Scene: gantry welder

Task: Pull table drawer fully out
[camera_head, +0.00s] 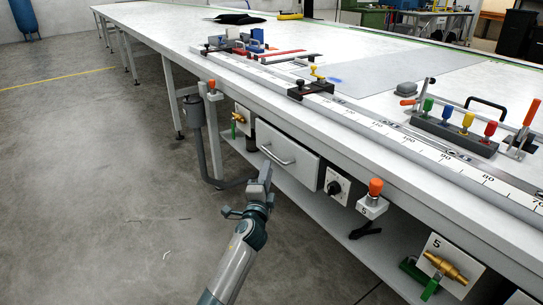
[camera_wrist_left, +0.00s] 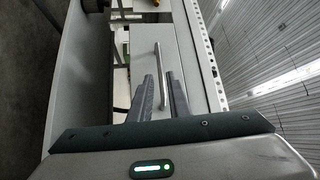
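The grey table drawer (camera_head: 300,160) sits under the edge of the long white table (camera_head: 350,118). I cannot tell whether it stands slightly out. Its bar handle (camera_head: 279,156) is on the front face. My left gripper (camera_head: 265,170) is just in front of the handle. In the left wrist view, the gripper's two fingers (camera_wrist_left: 162,92) are apart, and the handle (camera_wrist_left: 158,60) runs into the gap between them. The drawer front (camera_wrist_left: 186,60) lies beyond. I cannot tell whether either finger touches the handle. My right gripper is not in view.
A valve with a green handle (camera_head: 238,119) is left of the drawer, and a switch box (camera_head: 337,186) is right of it. A lower shelf (camera_head: 325,208) runs underneath. A grey bent pipe (camera_head: 215,160) stands at the left.

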